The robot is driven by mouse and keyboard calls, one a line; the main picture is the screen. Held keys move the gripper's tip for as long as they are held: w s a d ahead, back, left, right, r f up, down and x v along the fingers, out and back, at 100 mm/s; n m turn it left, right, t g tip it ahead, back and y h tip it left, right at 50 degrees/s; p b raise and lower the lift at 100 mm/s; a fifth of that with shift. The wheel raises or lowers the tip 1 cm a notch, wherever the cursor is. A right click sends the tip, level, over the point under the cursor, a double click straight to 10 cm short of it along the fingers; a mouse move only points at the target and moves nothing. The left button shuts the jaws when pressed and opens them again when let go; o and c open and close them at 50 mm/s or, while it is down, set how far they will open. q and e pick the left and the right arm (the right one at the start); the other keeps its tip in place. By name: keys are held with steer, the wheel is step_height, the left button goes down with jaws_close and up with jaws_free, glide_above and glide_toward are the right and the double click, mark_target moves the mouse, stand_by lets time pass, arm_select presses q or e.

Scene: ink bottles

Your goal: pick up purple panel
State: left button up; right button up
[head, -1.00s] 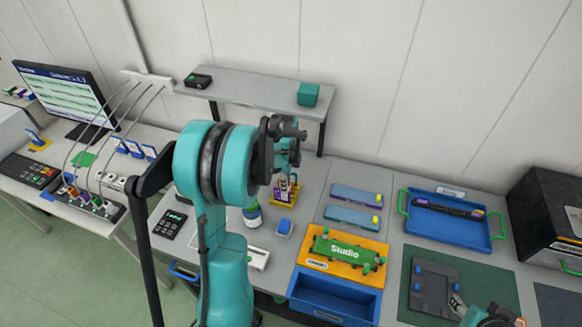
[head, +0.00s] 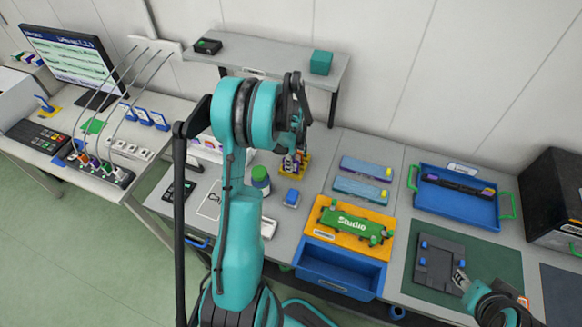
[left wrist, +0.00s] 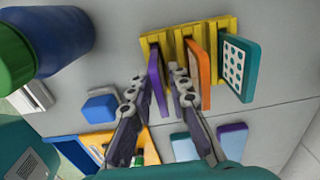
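A yellow slotted rack (left wrist: 185,38) holds upright panels: a thin purple panel (left wrist: 156,88), an orange panel (left wrist: 200,75) and a teal panel with white dots (left wrist: 238,66). My left gripper (left wrist: 156,78) is open, with its two fingers apart on either side of the purple panel. I see no clear contact with it. In the head view the rack (head: 306,170) is partly hidden behind my left gripper (head: 293,162). My right gripper (head: 461,279) is low at the right, near a dark plate; its opening is unclear.
A green-capped blue bottle (head: 260,181) and a small blue block (head: 291,198) stand close to the rack. A grey raised shelf (head: 265,72) is behind. An orange board (head: 320,235), blue open drawer (head: 340,270) and blue tray (head: 455,202) lie to the right.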

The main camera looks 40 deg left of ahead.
arm_select(q)
jaws_close()
